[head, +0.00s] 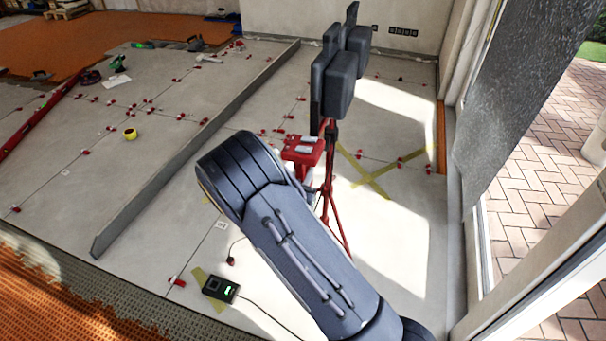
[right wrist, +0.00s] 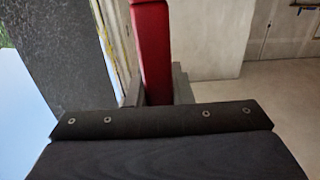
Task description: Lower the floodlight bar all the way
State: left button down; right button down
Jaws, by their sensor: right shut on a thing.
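The floodlight bar (head: 338,72) shows in the head view as dark lamp heads, seen nearly edge-on, up on a red tripod stand (head: 334,205). In the right wrist view, a red post (right wrist: 151,45) rises between the dark fingers of my right gripper (right wrist: 158,90), which is shut on it. How this post joins the lamps does not show there. In the head view my right arm hides most of that gripper and part of the stand. A red piece with white patches (head: 303,150) shows beside the stand. My left gripper is not in view.
A long grey straightedge (head: 200,145) lies across the tiles left of the stand. A small black box with a green display (head: 220,288) and its cable are near my arm. Yellow tape (head: 370,178) crosses the floor right of the stand. A glazed door frame (head: 480,235) bounds the right.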

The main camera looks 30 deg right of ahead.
jog(key=shift+s+f+y, duration=0.15)
jog(key=shift+f+y, duration=0.15)
jog(key=shift+f, duration=0.1)
jog(key=c, duration=1.4)
grip_release()
jog(key=shift+o, duration=0.6)
jog(key=shift+r, duration=0.15)
jog(key=v, duration=0.7)
jog(key=shift+s+a, duration=0.15)
jog(key=shift+a, duration=0.2)
